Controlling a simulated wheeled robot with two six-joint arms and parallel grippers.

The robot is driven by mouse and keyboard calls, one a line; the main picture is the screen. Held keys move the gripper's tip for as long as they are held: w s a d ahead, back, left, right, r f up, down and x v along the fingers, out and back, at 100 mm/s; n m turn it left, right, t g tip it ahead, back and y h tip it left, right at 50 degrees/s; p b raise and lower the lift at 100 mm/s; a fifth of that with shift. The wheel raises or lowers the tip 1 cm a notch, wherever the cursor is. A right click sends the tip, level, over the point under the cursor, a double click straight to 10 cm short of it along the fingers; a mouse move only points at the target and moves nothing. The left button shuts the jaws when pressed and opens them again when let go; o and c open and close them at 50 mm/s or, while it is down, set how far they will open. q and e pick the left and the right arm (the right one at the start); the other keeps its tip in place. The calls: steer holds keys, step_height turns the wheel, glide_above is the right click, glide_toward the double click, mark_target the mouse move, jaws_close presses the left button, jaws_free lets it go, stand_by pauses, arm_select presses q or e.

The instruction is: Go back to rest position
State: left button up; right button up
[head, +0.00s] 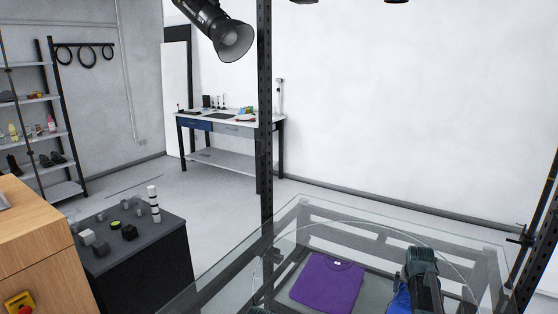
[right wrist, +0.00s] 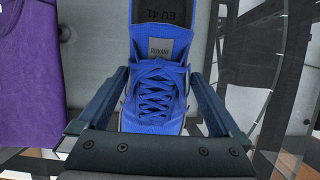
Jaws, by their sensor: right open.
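My right gripper (head: 405,285) is over the right part of the glass turntable table (head: 300,222) in the head view. In the right wrist view its two jaws (right wrist: 158,85) are spread apart on either side of a blue shoe (right wrist: 155,95) with blue laces. I cannot tell whether the jaws touch the shoe. Part of the blue shoe also shows beside my right gripper in the head view (head: 400,302). A folded purple shirt (head: 328,283) lies on the glass to the left of the shoe.
A dark cabinet (head: 140,270) with several small objects stands at the left, next to a wooden box (head: 40,235) with a red button. A black post (head: 266,120) rises behind the glass table. A workbench (head: 230,120) and shelves (head: 35,100) stand farther back.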

steer(key=shift+w+d+f, duration=0.1)
steer(key=shift+w+f, duration=0.05)
steer(key=shift+f, duration=0.3)
arm_select(q)
steer(key=shift+f, duration=0.4)
steer(key=shift+r, duration=0.1)
arm_select(e)
steer(key=shift+r, duration=0.15)
